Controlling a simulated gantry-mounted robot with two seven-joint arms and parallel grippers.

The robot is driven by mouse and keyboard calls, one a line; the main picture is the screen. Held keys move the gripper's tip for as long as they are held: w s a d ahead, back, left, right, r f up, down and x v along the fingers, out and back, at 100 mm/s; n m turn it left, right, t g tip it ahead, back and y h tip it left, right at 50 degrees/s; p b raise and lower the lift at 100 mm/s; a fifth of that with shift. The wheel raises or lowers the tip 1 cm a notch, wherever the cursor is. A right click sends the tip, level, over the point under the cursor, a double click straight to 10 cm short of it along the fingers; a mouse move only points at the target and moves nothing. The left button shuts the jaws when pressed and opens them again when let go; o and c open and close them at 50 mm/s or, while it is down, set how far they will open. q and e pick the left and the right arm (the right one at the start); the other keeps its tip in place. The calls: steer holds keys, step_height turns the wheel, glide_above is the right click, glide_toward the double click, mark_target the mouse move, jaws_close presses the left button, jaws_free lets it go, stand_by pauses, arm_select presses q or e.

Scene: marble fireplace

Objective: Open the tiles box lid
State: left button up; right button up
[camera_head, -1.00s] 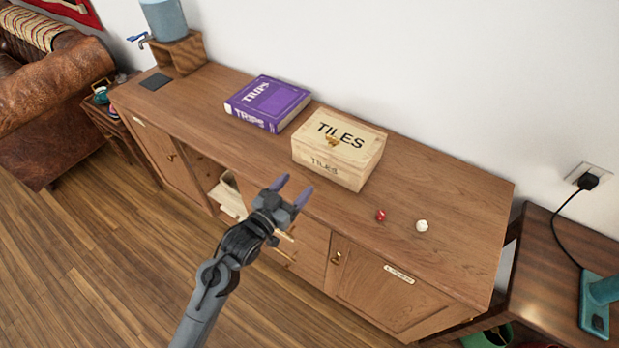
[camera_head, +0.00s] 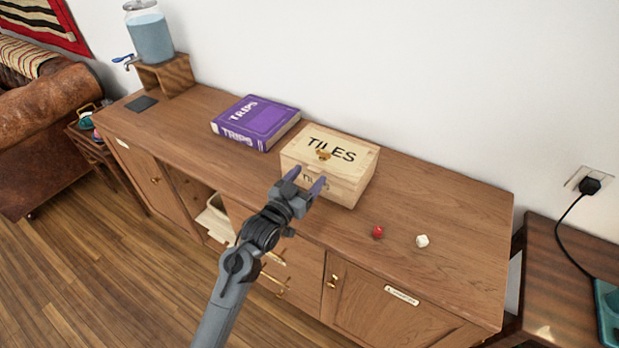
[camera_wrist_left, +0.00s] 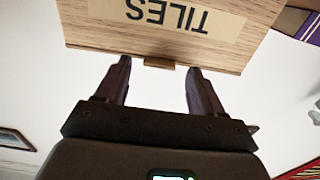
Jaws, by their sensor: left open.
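In the left wrist view the TILES label (camera_wrist_left: 178,17) appears upside down, and the two fingers stand apart close to the box's edge. I cannot tell if they touch it. My right gripper is not in view.
A purple TRIPS book (camera_head: 256,121) lies left of the box. A red die (camera_head: 377,232) and a white die (camera_head: 422,241) lie to its right. A water dispenser (camera_head: 151,38) stands at the far left. The cabinet top (camera_head: 450,205) is clear at the right.

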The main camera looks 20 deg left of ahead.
arm_select(q)
steer(key=shift+w+d, duration=0.15)
steer(key=shift+w, duration=0.6)
jaws_close()
